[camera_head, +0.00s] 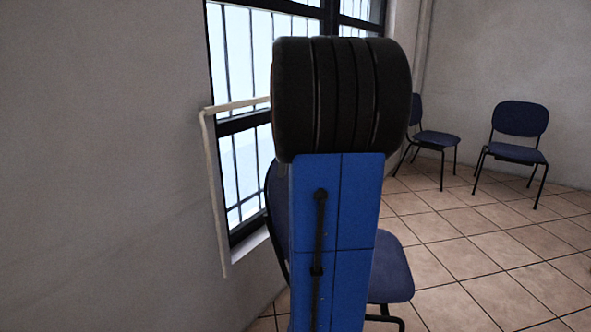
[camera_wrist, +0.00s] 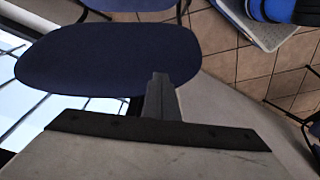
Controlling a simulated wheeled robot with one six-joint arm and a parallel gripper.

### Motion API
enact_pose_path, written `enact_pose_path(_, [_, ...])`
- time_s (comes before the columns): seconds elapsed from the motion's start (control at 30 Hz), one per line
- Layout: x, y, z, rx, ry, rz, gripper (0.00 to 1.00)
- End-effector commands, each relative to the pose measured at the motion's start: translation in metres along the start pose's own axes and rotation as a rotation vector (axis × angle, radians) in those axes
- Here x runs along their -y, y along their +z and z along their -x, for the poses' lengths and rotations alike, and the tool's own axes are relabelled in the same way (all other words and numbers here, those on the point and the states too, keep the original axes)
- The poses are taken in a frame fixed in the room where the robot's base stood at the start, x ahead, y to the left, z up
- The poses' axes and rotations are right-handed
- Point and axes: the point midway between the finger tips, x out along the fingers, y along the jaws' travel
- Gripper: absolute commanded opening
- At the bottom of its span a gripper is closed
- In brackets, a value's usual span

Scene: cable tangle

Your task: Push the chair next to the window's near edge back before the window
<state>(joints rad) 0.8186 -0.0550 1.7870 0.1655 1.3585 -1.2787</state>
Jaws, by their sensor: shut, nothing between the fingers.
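The chair by the window has a dark blue seat (camera_head: 392,270) and backrest (camera_head: 277,215). My blue arm hides much of it in the head view. In the wrist view its backrest (camera_wrist: 105,58) lies close in front of my gripper (camera_wrist: 160,82), with the seat (camera_wrist: 130,4) beyond. My gripper is shut and empty, its tip overlapping the backrest's edge; I cannot tell whether they touch. The barred window (camera_head: 240,60) is in the left wall, behind the chair, and partly shows in the wrist view (camera_wrist: 25,118). My gripper is hidden in the head view.
Two more blue chairs stand at the back right, one nearer the corner (camera_head: 436,138) and one by the far wall (camera_head: 516,152). A pale bent bar (camera_head: 212,165) stands out at the window's near side. Tiled floor (camera_head: 470,255) is clear to the right.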

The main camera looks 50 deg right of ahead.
Motion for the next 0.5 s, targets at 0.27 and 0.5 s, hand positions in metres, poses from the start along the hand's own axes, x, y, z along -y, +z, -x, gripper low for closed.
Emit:
enact_pose_path(0.27, [0.0,-0.038,-0.007,0.0,0.001,0.003,0.0])
enact_pose_path(0.5, [0.0,-0.035,-0.022,0.001,-0.001,0.0,0.0])
